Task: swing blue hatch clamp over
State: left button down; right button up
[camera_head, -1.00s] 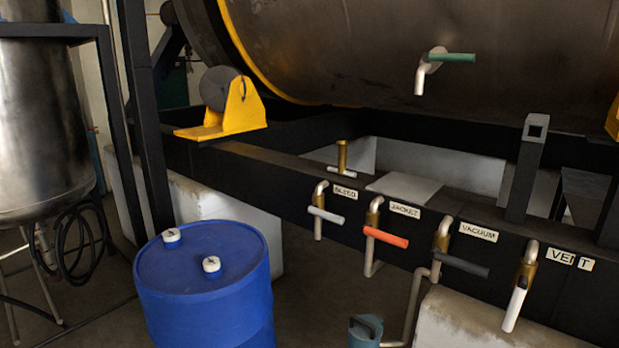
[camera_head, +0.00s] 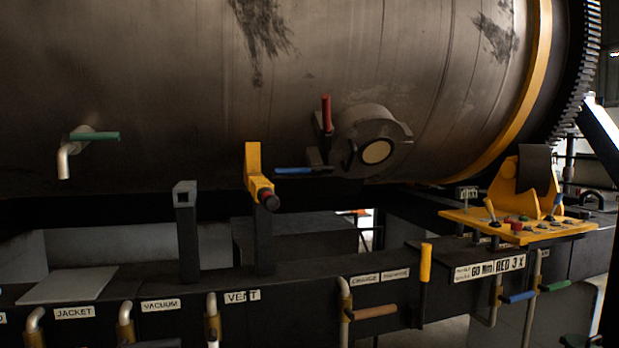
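The blue hatch clamp (camera_head: 300,170) is a blue lever lying about level at the lower left of the round hatch (camera_head: 377,151) on the large drum. Its right end meets a dark bracket beside the hatch. A red clamp (camera_head: 326,114) stands upright at the hatch's upper left. The hatch looks closed against the drum, with a pale disc in its middle. Neither of my grippers is in view.
A yellow lever (camera_head: 254,172) on a post stands left of the blue clamp. A yellow control panel (camera_head: 515,225) is at the right. Labelled pipe valves line the dark beam (camera_head: 190,290) below. A green-handled tap (camera_head: 95,136) sticks out at the left.

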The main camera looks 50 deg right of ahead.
aim_at(317, 172)
jog(key=z, duration=1.65)
jog(key=l, duration=0.15)
